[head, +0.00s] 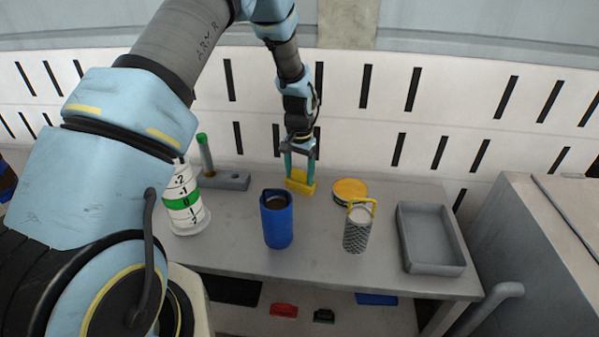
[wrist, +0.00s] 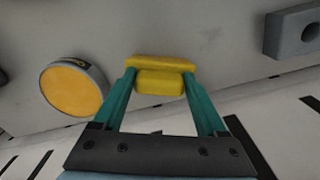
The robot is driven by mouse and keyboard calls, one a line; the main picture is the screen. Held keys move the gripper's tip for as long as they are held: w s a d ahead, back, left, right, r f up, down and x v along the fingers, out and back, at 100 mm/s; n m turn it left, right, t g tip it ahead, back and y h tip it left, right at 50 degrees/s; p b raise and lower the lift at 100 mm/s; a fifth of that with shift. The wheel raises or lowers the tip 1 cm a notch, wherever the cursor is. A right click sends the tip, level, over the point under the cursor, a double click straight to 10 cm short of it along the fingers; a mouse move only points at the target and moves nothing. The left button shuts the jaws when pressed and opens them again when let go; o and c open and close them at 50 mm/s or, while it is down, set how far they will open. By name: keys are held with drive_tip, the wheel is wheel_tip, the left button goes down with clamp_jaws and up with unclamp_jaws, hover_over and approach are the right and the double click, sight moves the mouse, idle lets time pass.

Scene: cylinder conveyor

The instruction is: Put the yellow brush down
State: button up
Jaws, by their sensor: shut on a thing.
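The yellow brush (head: 300,183) is at the back of the grey table, between the blue container and the slotted wall. My gripper (head: 299,152) reaches down from above and is shut on the brush. In the wrist view, the teal fingers of my gripper (wrist: 163,85) stand on either side of the brush's yellow handle block, and the wider yellow part of the brush (wrist: 160,63) lies beyond the fingertips. The brush is at or very near the tabletop; I cannot tell whether it touches.
The grey table (head: 330,262) also holds a blue container (head: 277,222), a grey patterned cylinder (head: 357,232), a yellow-topped round tin (head: 350,190), a grey tray (head: 433,268), a white marked cylinder (head: 184,205) and a grey block with a green-topped post (head: 225,180). Bare tabletop lies around the brush.

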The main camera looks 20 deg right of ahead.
sight(300, 172)
drive_tip(key=shift+f, duration=0.2)
drive_tip(key=o, duration=1.2)
drive_tip(key=shift+r, duration=0.1)
drive_tip(key=shift+o, duration=0.2)
drive_tip(key=shift+r, duration=0.1)
wheel_tip(300, 172, up, 12)
drive_tip(key=b, duration=0.3)
